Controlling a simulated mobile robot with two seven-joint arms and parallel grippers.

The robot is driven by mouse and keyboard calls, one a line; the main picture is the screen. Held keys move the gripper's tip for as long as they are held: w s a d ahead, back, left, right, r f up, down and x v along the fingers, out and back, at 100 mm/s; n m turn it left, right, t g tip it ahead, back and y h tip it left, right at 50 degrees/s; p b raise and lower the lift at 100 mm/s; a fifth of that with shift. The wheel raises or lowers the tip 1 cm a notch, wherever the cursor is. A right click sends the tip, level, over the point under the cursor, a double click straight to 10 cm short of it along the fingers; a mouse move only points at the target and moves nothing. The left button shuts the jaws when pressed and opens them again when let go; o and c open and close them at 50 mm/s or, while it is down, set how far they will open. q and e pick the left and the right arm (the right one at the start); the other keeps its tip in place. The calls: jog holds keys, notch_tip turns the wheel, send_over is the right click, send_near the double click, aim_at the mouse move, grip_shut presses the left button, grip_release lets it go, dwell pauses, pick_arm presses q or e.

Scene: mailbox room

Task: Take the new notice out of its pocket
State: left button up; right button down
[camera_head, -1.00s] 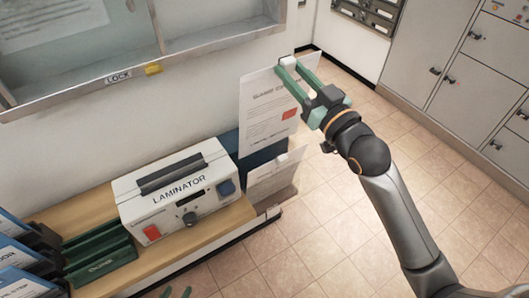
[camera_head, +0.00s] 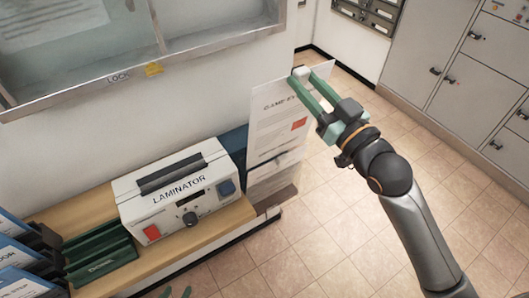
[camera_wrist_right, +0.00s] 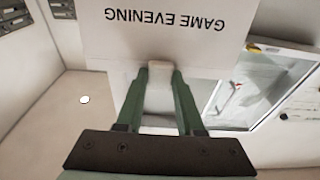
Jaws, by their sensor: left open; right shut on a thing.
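The new notice (camera_head: 280,118), a white sheet headed "GAME EVENING" with a red square, stands roughly upright at the end of the shelf. My right gripper (camera_head: 302,82) is shut on the white tab at its top edge. The right wrist view shows the tab (camera_wrist_right: 160,82) between the fingers and the heading upside down. A second sheet (camera_head: 268,188) shows below the notice, beside a dark blue panel (camera_head: 234,142). I cannot tell whether the notice's lower edge is still inside a pocket. My left gripper (camera_head: 176,293) is open at the bottom edge, only its green tips showing.
A white laminator (camera_head: 180,190) sits on the wooden shelf (camera_head: 90,213), left of the notice. Green and dark holders with blue papers (camera_head: 25,250) stand further left. A glass-fronted case (camera_head: 120,80) with a yellow lock tag hangs above. Tiled floor (camera_head: 390,160) lies open to the right.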

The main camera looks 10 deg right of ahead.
jog(key=shift+r+v, duration=0.2)
jog(key=shift+v, duration=0.8)
jog(key=shift+r+v, duration=0.15)
jog(key=shift+v, duration=0.9)
